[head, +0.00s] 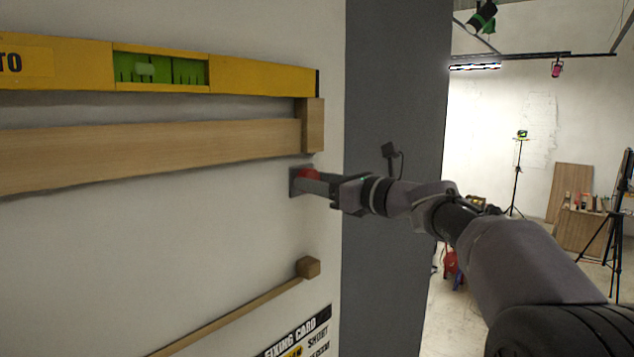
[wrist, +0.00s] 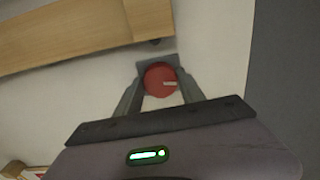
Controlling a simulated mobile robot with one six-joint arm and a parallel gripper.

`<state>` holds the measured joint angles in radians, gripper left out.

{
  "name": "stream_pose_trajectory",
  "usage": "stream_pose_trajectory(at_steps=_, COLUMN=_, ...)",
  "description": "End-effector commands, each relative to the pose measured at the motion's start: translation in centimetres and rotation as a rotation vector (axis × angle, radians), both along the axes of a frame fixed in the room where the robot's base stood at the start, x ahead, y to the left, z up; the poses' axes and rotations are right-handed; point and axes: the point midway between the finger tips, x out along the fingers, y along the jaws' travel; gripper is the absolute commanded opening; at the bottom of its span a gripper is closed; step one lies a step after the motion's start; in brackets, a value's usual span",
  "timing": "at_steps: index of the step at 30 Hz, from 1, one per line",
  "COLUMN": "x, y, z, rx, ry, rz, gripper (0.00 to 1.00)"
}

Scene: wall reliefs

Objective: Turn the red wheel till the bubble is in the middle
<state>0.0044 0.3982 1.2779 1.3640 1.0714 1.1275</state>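The red wheel (wrist: 157,82) sits on a dark square plate (wrist: 148,69) on the wall, with a pale mark pointing right. In the head view the wheel (head: 309,174) is partly hidden by my gripper (head: 306,183). In the wrist view the two fingers of my gripper (wrist: 159,86) lie one on each side of the wheel and appear to touch its rim. The yellow level (head: 260,78) is at the upper left. Its green vial (head: 188,72) shows a pale bubble (head: 145,69) left of the window's middle.
A wooden beam (head: 150,153) runs beneath the level, with an end block (head: 312,125) just above the wheel. A thin wooden strip (head: 235,312) and a card (head: 295,335) are lower on the wall. A grey wall edge (head: 392,100) stands to the right.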

Motion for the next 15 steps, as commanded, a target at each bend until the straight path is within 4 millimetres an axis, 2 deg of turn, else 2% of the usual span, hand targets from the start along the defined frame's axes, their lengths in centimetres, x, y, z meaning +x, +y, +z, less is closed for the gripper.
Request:
stream_pose_trajectory(at_steps=1, x=-0.03, y=0.04, z=-0.01, rx=0.0, ry=0.0, rz=0.001, gripper=0.31)
stream_pose_trajectory(at_steps=5, x=-0.03, y=0.02, z=-0.02, rx=0.0, ry=0.0, rz=0.001, gripper=0.06)
stream_pose_trajectory(at_steps=15, x=-0.04, y=0.02, z=-0.17, rx=-0.041, ry=-0.051, rz=0.001, gripper=0.06)
